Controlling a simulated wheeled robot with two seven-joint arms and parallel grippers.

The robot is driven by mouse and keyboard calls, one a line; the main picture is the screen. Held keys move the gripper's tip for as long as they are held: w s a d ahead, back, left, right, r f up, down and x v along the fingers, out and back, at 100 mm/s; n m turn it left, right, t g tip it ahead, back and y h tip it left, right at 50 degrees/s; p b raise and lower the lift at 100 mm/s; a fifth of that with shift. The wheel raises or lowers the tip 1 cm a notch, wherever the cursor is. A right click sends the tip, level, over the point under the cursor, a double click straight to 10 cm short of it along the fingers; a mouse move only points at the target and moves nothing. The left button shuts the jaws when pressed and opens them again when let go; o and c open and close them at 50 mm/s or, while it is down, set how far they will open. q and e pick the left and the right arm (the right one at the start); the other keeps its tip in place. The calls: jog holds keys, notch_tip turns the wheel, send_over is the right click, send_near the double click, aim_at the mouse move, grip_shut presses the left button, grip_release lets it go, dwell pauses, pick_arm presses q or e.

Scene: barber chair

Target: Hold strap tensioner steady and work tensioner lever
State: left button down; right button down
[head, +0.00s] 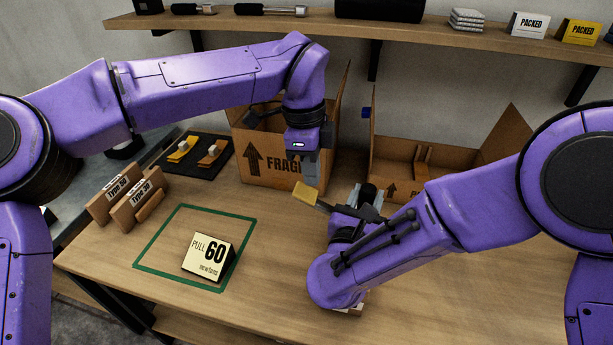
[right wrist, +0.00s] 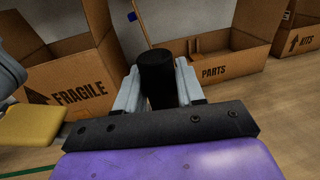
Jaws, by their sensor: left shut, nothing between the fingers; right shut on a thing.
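My right gripper (right wrist: 160,90) is shut on an upright black cylinder (right wrist: 157,68), which seems to be the grip of the strap tensioner. The cylinder's dark top also shows in the head view (head: 368,192). A lever with a yellow end (head: 306,193) sticks out to the left from beside my right gripper; the yellow end also shows in the right wrist view (right wrist: 32,126). My left gripper (head: 311,172) points down, shut and empty, just above the yellow end. I cannot tell whether they touch. My right arm hides the tensioner's lower part and any strap.
A FRAGILE box (head: 260,172) stands behind the left gripper and an open PARTS box (head: 395,150) behind the right. A PULL 60 newtons sign (head: 208,256) stands in a green outline (head: 150,238). Labelled wooden blocks (head: 130,200) and a black tray (head: 205,168) are left.

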aim_at(299, 189)
pick_arm(q)
jog(key=shift+w+a+f, duration=0.1)
jog(key=shift+a+f, duration=0.15)
jog(key=shift+f, duration=0.25)
jog(key=shift+a+f, duration=0.25)
jog(key=shift+f, duration=0.25)
jog(key=shift+w+a+f+h, duration=0.15)
jog(key=shift+a+f+h, duration=0.7)
jog(key=shift+f+h, duration=0.2)
jog(key=shift+w+a+f+g+h, duration=0.15)
jog(key=shift+a+f+h, duration=0.2)
jog(key=shift+f, duration=0.2)
jog(key=shift+s+a+f+g+h, duration=0.1)
jog(key=shift+a+f+h, duration=0.2)
jog(key=shift+f, duration=0.3)
jog(key=shift+w+a+f+g+h, duration=0.15)
jog(key=shift+a+f+h, duration=0.1)
jog(key=shift+f+h, duration=0.25)
jog(key=shift+f, duration=0.15)
